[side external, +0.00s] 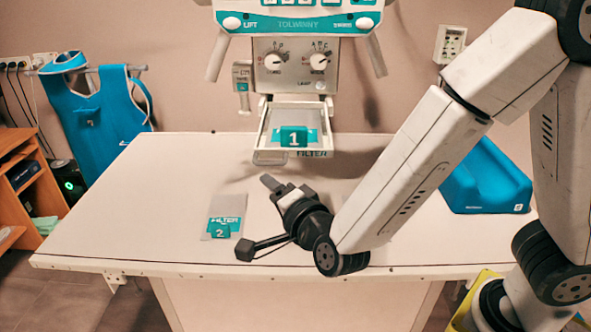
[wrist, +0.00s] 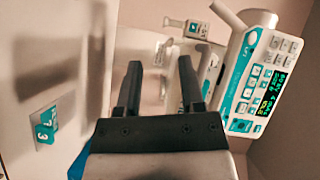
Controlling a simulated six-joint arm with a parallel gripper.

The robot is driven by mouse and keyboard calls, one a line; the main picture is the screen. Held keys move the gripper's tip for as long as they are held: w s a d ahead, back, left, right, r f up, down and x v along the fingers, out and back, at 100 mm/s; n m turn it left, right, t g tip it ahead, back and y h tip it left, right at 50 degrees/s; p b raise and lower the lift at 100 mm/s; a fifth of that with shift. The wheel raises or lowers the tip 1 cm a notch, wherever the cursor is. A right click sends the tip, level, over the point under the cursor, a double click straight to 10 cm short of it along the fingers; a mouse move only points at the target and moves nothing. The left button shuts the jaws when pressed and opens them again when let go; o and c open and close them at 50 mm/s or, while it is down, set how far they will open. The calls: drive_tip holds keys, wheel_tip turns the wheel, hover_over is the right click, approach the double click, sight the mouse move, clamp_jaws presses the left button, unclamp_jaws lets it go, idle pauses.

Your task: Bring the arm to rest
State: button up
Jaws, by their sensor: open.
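My gripper (side external: 273,187) is in the air over the middle of the white table (side external: 135,200), in front of the drawer of the machine. In the wrist view my gripper (wrist: 159,68) shows two dark fingers spread apart with nothing between them. A filter plate with a teal tag marked 2 (side external: 219,230) lies on the table to the left of my gripper, apart from it. A filter plate with a teal tag marked 1 (side external: 293,137) sits in the drawer (side external: 262,134). My arm covers part of the table on the right.
A teal tag that looks marked 3 (wrist: 45,125) shows in the wrist view. A blue cushion (side external: 488,178) stands at the table's right. The machine's control panel (wrist: 254,88) is near the wrist view's right side. A blue apron (side external: 97,110) hangs behind. The table's left is clear.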

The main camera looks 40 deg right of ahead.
drive_tip(key=d+f+n+g+y, duration=0.5)
drive_tip(key=f+n+g, duration=0.2)
drive_tip(key=n, duration=0.3)
drive_tip(key=s+d+f+n+g+h, duration=0.1)
drive_tip(key=s+d+f+n+g, duration=0.3)
drive_tip(key=s+d, duration=0.6)
drive_tip(key=s+n+g, duration=0.1)
drive_tip(key=n+g, duration=0.1)
drive_tip(key=g, duration=0.1)
drive_tip(key=shift+n, duration=0.4)
